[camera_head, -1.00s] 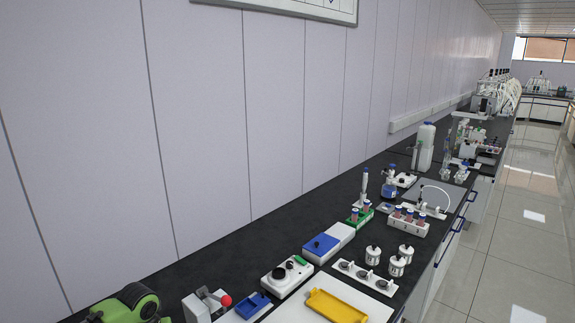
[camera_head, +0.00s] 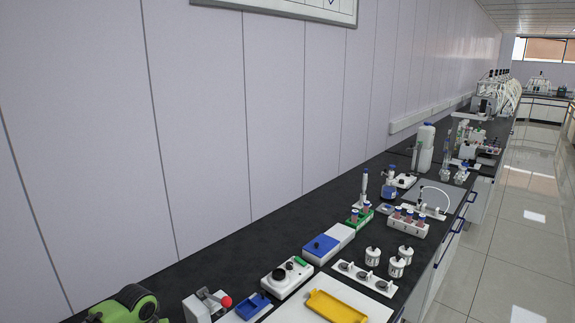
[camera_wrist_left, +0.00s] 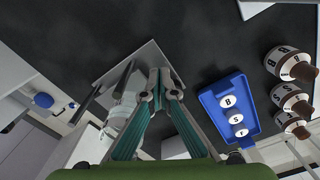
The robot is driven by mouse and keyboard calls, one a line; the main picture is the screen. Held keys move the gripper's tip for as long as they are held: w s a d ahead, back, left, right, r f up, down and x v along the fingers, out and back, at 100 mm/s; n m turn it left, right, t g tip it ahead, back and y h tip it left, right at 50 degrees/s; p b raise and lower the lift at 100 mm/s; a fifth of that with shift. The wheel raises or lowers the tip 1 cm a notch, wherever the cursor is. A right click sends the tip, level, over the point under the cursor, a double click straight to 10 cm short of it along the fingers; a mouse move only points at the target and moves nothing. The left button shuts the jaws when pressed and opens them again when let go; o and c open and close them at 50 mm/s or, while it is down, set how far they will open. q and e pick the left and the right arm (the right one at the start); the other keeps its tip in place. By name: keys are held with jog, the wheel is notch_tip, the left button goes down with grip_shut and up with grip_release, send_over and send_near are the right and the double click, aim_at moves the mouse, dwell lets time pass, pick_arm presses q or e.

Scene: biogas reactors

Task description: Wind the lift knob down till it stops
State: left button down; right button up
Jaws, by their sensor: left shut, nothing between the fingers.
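I cannot make out a lift knob with certainty in either view. In the left wrist view my left gripper (camera_wrist_left: 158,78) is shut and empty, its fingertips together over a grey plate (camera_wrist_left: 148,55) on the dark bench. A pale, partly see-through part and dark rods show beside and behind the fingers, partly hidden by them. A small blue round part (camera_wrist_left: 43,100) sits on something white at the left. In the head view a white box with a black knob (camera_head: 279,274) stands on the bench. Neither gripper can be made out in the head view.
In the head view a yellow tray (camera_head: 336,307) lies near the front. Bare bench (camera_head: 215,246) runs along the wall.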

notch_tip(320, 180, up, 6)
jog(key=p, duration=0.5)
jog(key=shift+f+p, duration=0.15)
jog(key=shift+p, duration=0.25)
